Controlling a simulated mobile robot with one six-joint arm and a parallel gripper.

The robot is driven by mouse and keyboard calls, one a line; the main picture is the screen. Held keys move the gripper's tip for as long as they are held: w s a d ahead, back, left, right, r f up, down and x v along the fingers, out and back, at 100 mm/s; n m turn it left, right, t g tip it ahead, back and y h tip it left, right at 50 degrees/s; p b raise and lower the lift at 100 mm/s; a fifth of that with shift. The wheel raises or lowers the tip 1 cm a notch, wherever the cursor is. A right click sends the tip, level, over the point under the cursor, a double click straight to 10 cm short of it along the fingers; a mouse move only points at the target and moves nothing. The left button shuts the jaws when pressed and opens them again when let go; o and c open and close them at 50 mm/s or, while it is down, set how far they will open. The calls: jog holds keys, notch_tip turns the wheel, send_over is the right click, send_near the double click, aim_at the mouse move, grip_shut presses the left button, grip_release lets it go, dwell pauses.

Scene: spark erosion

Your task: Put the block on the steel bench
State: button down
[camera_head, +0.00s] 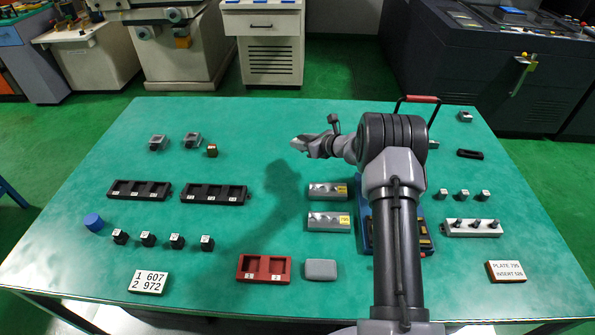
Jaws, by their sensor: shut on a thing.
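My gripper (303,144) is held in the air above the middle of the green-topped table (270,130), pointing left. It is shut on a small light grey piece at its tip, which looks like the block. The piece is too small and too merged with the fingers to tell its shape. My arm reaches in from the lower right and hides part of the table. I cannot tell which surface is the steel bench.
Black trays (139,189), small black blocks (147,239), a red tray (263,268) and grey plates (328,221) stand on the table. A blue box behind my arm is partly hidden. A white cabinet (271,60) stands behind.

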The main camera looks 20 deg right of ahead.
aim_at(302, 167)
notch_tip(302, 167, down, 10)
jog(key=b, duration=0.3)
jog(key=shift+b, duration=0.4)
jog(key=shift+r, duration=0.2)
jog(key=shift+f, duration=0.1)
jog(key=c, duration=0.8)
grip_release()
